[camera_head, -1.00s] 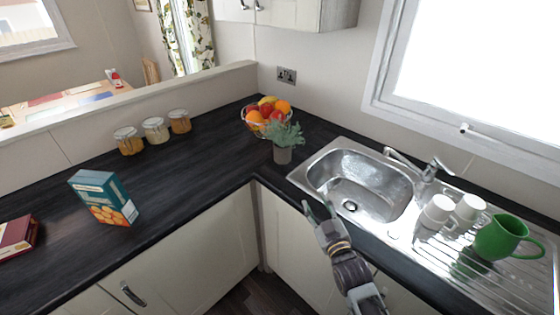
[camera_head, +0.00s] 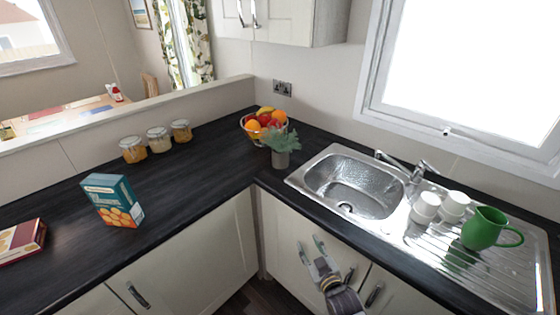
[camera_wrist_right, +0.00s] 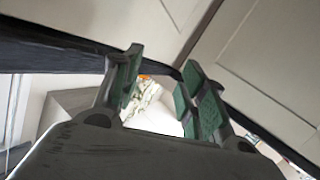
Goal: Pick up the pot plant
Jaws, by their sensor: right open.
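The pot plant (camera_head: 281,146) has grey-green leaves in a small grey pot. It stands upright on the dark counter at the inner corner, between the fruit basket and the sink. My right gripper (camera_head: 310,249) is open and empty. It is in front of the cabinet doors, below the counter edge, lower and a little right of the plant. In the right wrist view the two green-padded fingers (camera_wrist_right: 158,88) are spread apart with nothing held between them. The plant cannot be made out in the wrist view. My left gripper is not in view.
A fruit basket (camera_head: 262,124) stands right behind the plant. The sink (camera_head: 352,180) is to its right, with white mugs (camera_head: 426,206) and a green jug (camera_head: 484,229) on the drainer. Three jars (camera_head: 158,139) and a blue box (camera_head: 112,200) stand left. Counter between is clear.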

